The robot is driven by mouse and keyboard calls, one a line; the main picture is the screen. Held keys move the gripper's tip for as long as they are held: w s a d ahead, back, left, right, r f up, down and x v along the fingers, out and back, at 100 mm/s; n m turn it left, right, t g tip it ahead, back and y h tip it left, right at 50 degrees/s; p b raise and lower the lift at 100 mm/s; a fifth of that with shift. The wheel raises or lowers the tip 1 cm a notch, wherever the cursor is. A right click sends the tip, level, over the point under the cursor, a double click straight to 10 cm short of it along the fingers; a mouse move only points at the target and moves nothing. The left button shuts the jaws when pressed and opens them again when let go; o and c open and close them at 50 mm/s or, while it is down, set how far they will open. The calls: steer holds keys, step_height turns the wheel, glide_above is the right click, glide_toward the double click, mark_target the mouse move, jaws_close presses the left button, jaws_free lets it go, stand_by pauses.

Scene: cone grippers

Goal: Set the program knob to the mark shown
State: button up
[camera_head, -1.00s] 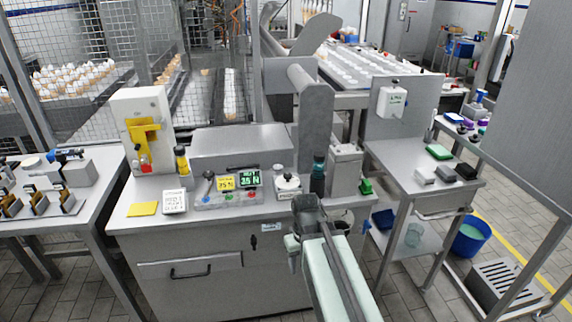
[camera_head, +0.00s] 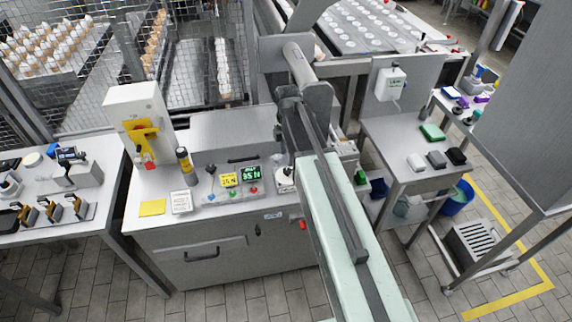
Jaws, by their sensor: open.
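The program knob (camera_head: 285,174) is a dark knob on a pale round base at the right end of the control panel on the steel cabinet. My arm partly hides its right side, and its pointer and marks are too small to read. My gripper (camera_head: 281,133) is a small dark shape at the far end of my arm, above and behind the knob in the picture. It is open, apart from the knob, and holds nothing visible.
A white and yellow device (camera_head: 137,118) and a yellow-topped dark cylinder (camera_head: 186,166) stand left of the panel. A yellow pad (camera_head: 152,208) and a white card (camera_head: 181,202) lie in front. A steel side table (camera_head: 400,140) stands right.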

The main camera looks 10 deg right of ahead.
mark_target(287, 170)
step_height(287, 170, down, 7)
steer(key=b, duration=0.6)
steer(key=shift+f, duration=0.1)
jaws_close()
